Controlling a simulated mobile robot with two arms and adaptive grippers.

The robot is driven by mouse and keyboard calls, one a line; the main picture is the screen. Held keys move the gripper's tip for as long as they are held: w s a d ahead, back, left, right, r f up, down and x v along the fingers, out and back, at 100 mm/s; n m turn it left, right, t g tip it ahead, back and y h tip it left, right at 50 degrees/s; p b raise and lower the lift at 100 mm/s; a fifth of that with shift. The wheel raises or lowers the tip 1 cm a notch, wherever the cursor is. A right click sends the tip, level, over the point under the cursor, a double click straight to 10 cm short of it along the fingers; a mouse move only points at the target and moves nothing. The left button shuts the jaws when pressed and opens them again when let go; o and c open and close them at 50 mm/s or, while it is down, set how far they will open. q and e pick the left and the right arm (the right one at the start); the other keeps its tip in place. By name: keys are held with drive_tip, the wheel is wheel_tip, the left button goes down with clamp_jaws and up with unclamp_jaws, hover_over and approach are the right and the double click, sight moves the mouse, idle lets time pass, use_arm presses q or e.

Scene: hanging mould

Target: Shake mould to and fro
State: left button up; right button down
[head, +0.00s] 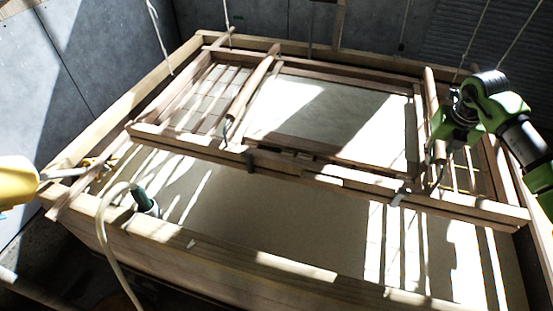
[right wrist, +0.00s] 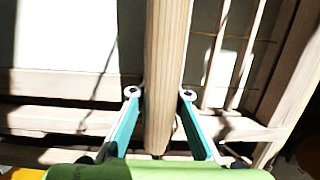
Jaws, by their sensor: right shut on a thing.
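The mould (head: 345,172) is a wooden frame with a pale screen, hanging on cords above a vat of pale liquid. Two wooden handle bars cross it, a left one (head: 255,82) and a right one (head: 430,95). My right gripper (head: 440,135) is shut around the right handle bar; in the right wrist view its teal fingers (right wrist: 160,95) lie on both sides of the bar (right wrist: 168,45). My left arm, yellow, enters at the left edge; its gripper (head: 88,168) is small and dim near the vat's left rim, and its jaws cannot be made out.
The wooden vat (head: 230,250) surrounds the mould on all sides. A pale hose (head: 103,230) loops over its front rim near a green-topped fitting (head: 143,198). Hanging cords (head: 158,35) run down from above. Grey walls stand close behind. Strong sun stripes and shadows blur some edges.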

sight(440, 174)
drive_tip(key=shift+r, duration=0.1)
drive_tip(key=shift+s, duration=0.25)
drive_tip(key=s, duration=0.2)
drive_tip(key=s+a, duration=0.1)
drive_tip(key=s, duration=0.2)
drive_tip(key=s+p, duration=0.1)
drive_tip(key=s, duration=0.1)
drive_tip(key=shift+s+a, duration=0.3)
drive_tip(key=shift+a, duration=0.1)
drive_tip(key=shift+w, duration=0.2)
drive_tip(key=w, duration=0.2)
drive_tip(key=w+d+b, duration=0.1)
drive_tip(key=w, duration=0.4)
drive_tip(key=shift+w+d+b, duration=0.35)
drive_tip(key=shift+d, duration=0.05)
